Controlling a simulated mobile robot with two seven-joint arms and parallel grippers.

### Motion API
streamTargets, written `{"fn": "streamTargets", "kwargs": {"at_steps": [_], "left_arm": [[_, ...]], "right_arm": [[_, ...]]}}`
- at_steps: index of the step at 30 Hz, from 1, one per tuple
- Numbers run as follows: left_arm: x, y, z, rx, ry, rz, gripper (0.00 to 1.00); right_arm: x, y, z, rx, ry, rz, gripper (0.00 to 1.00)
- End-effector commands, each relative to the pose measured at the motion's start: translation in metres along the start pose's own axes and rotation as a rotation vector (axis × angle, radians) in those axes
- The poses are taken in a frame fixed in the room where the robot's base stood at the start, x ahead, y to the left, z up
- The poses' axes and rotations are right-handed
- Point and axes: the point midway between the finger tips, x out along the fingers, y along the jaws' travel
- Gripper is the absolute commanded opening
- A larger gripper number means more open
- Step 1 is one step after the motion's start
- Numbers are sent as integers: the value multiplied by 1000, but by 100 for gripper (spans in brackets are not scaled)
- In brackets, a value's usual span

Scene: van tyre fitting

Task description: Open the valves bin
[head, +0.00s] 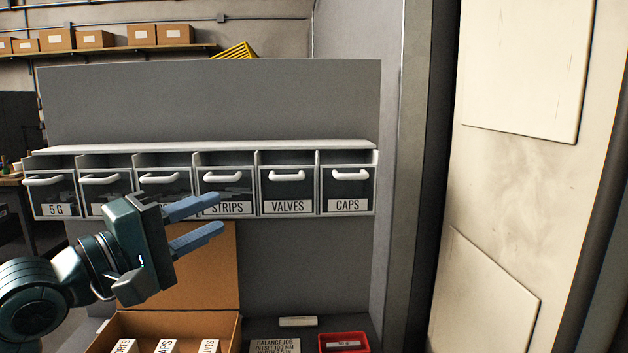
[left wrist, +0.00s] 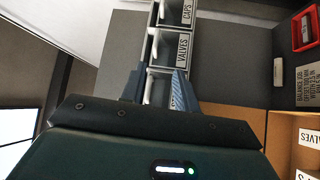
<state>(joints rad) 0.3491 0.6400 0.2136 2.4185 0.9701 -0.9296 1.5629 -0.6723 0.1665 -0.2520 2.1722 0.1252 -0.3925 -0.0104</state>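The valves bin (head: 287,193) is a dark bin with a white handle (head: 287,175) and a VALVES label, in a wall row between STRIPS and CAPS. Its front is level with its neighbours. It also shows in the left wrist view (left wrist: 168,48), beyond my fingertips. My left gripper (head: 216,216) is open and empty, with blue fingers apart. In the head view it is left of the valves bin, and its upper finger overlaps the STRIPS bin (head: 225,182). In the left wrist view the gripper (left wrist: 158,88) points towards the row, its fingers apart. My right gripper is out of view.
The CAPS bin (head: 347,190) is at the right end of the row, the 5 G bin (head: 50,192) at the left. Below are an open cardboard box (head: 212,268) with labelled compartments, a red tray (head: 343,343) and a sign (head: 275,345). A pale door panel (head: 530,180) stands right.

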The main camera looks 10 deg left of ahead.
Motion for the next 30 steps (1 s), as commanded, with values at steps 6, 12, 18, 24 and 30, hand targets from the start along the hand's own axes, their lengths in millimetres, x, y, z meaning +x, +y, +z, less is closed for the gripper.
{"fn": "streamTargets", "kwargs": {"at_steps": [6, 12, 18, 24, 30], "left_arm": [[4, 7, 2, -12, -8, 10, 31], [38, 9, 2, -13, -8, 11, 31], [81, 9, 3, -10, -9, 10, 31], [113, 8, 3, -11, -8, 9, 31], [128, 7, 3, -10, -8, 9, 31]], "right_arm": [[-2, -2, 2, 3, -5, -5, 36], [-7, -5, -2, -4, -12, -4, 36], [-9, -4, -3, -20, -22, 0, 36], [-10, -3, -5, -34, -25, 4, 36], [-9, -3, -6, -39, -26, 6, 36]]}}
